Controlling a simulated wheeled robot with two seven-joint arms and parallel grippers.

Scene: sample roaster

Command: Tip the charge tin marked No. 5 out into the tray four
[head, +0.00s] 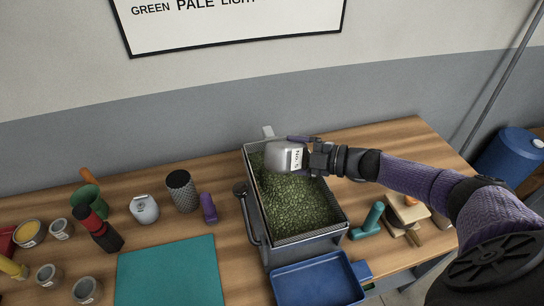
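The grey metal charge tin (279,154) with a white "No. 5" label is held above the far end of the tray. It is tilted over, with its label text running sideways. The metal tray four (339,229) holds a broad layer of green beans (296,204). My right gripper (303,157), on the purple-sleeved arm from the right, is shut on the tin. The tin's mouth and anything inside it cannot be made out. My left gripper is out of view.
A blue tray (318,280) sits in front of the metal tray. A teal mat (170,272), a dark mesh cylinder (182,190), a purple object (208,208) and several small tins stand left. A teal handled tool (370,220) and a wooden piece (408,210) lie right.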

